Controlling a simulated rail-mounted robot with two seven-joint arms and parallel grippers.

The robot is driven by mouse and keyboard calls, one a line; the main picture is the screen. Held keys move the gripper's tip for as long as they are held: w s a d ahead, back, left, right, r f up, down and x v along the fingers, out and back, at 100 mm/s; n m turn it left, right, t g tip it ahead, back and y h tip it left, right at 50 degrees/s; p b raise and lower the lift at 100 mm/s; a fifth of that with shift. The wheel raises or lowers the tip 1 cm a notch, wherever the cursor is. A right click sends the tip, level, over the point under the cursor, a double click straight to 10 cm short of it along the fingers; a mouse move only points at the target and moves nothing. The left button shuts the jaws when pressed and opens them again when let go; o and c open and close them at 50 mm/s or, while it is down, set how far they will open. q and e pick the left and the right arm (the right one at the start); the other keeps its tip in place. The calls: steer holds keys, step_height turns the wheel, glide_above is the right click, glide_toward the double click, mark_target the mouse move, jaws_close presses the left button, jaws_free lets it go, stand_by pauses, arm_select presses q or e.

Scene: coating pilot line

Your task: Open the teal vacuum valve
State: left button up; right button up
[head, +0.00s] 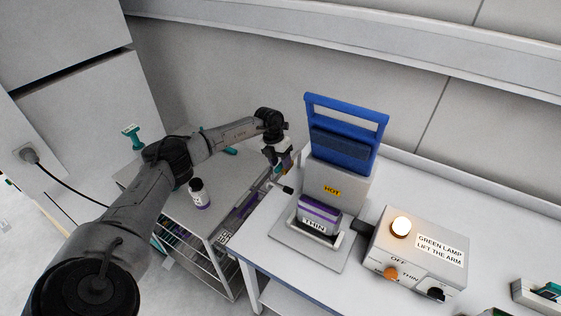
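A teal T-shaped handle (131,137), which looks like the vacuum valve, stands upright at the left, by the white cabinet and the far-left corner of a grey cart. My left arm crosses in front of the cart, and its gripper (284,164) points down between the cart and the white bench, well to the right of the teal handle. A second teal piece (229,150) lies on the cart, partly behind my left arm. My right gripper is out of view.
On the white bench are a press with a blue handle (345,115) marked HOT, a purple block labelled THIN (317,212), and a control box (415,250) with a glowing lamp (401,226). A cable hangs at left.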

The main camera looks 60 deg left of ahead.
arm_select(q)
steer(key=shift+r, duration=0.1)
steer(key=v, duration=1.3)
steer(key=shift+r, duration=0.3)
steer(key=shift+a, duration=0.1)
steer(key=shift+s+a+f, duration=0.1)
